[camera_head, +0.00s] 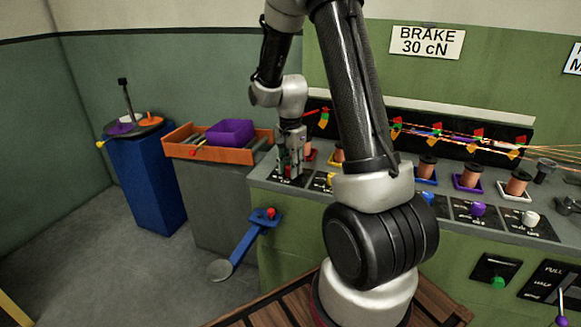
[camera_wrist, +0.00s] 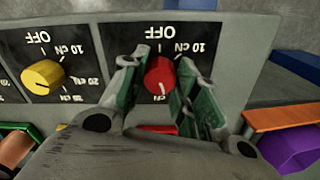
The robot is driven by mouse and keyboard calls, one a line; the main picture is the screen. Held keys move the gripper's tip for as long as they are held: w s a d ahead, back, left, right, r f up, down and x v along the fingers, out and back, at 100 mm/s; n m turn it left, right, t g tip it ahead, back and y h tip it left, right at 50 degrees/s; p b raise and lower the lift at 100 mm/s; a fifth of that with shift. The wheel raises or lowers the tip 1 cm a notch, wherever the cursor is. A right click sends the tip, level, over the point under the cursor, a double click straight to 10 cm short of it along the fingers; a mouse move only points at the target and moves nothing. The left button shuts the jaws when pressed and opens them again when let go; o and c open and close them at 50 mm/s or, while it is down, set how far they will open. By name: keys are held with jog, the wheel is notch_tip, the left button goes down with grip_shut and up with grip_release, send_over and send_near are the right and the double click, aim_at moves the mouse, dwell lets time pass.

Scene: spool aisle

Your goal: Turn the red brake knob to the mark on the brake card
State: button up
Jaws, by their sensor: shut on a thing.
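The red brake knob (camera_wrist: 159,76) sits on a black dial plate with OFF and 10 cN marks. Its lower marks are hidden by my gripper. My gripper (camera_wrist: 160,84) has green-lined fingers on both sides of the knob and is shut on it. In the head view my gripper (camera_head: 291,165) points down at the left end of the bench, and the knob is mostly hidden there. The brake card (camera_head: 427,41) on the green wall reads BRAKE 30 cN. The knob's pointer line appears to face the lower side of the dial, but its exact mark cannot be read.
A yellow knob (camera_wrist: 43,77) is beside the red one. Several copper spools and other knobs, including a purple one (camera_head: 478,209), line the bench to the right. An orange tray (camera_head: 218,155) with a purple bin (camera_head: 230,132) is left of the bench. A blue pedal lever (camera_head: 243,245) sticks out in front.

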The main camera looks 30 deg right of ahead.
jog(key=shift+w+m, duration=0.1)
jog(key=shift+m, duration=0.4)
jog(key=o, duration=1)
jog(key=shift+o, duration=0.2)
notch_tip(320, 180, up, 12)
dwell(0.4)
